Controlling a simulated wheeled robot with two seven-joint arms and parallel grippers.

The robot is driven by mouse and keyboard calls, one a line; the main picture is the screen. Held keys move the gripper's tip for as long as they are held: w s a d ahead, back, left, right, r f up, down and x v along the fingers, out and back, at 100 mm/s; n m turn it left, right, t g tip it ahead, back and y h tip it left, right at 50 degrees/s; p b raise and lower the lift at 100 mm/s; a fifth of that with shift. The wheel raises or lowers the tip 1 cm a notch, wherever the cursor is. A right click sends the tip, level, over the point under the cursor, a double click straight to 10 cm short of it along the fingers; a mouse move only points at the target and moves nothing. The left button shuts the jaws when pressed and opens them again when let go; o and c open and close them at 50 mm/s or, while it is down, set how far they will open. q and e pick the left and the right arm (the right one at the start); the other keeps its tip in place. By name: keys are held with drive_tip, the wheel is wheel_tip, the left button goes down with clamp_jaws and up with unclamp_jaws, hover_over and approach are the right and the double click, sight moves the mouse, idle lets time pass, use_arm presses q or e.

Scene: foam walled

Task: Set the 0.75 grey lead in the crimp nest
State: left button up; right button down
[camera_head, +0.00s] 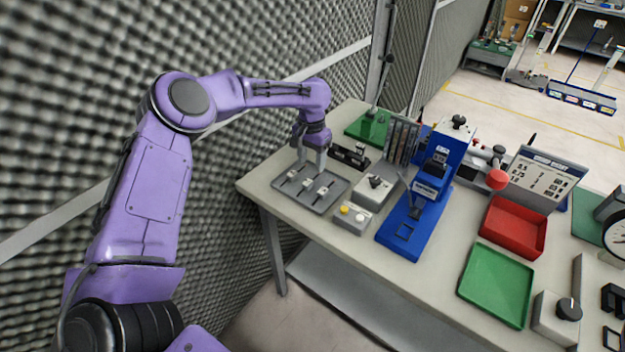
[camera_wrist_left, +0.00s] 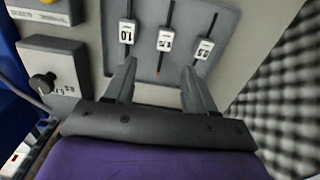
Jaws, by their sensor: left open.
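My right gripper is out of view.
A red tray (camera_head: 514,228) and a green tray (camera_head: 496,285) lie further right. A foam wall (camera_head: 60,120) runs close behind my left arm.

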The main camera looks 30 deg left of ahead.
sight(309, 180)
use_arm(q)
drive_tip(key=shift+s+a+f, duration=0.1)
drive_tip(key=shift+s+f, duration=0.05)
drive_tip(key=shift+f, duration=0.35)
drive_tip(key=shift+s+a+f, duration=0.1)
drive_tip(key=shift+f, duration=0.35)
wheel_tip(309, 180, down, 5)
drive_tip(key=shift+w+a+f+p, duration=0.1)
drive_tip(key=shift+w+f+p, duration=0.1)
drive_tip(key=shift+p, duration=0.95)
drive_tip(key=shift+s, duration=0.1)
clamp_jaws()
